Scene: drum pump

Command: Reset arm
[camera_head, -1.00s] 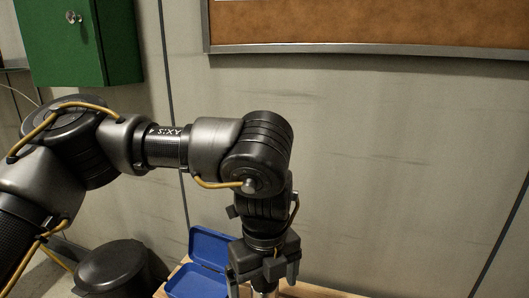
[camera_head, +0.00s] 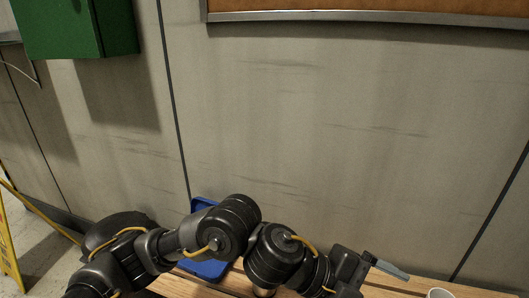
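My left arm comes in from the lower left and bends low across the view. Its gripper (camera_head: 378,268) is at the lower right of the arm, tilted and pointing to the right above the wooden table (camera_head: 388,291). One grey finger shows clearly; the other is hidden or cut off, so the opening between them cannot be judged. No held thing shows at the fingers. My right gripper is not in view.
A blue open case (camera_head: 205,268) lies on the table behind my arm, partly hidden. A white cup (camera_head: 439,293) stands at the bottom right. A black bin (camera_head: 112,226) and a yellow stand (camera_head: 8,250) are at the left. A green cabinet (camera_head: 75,28) hangs on the wall.

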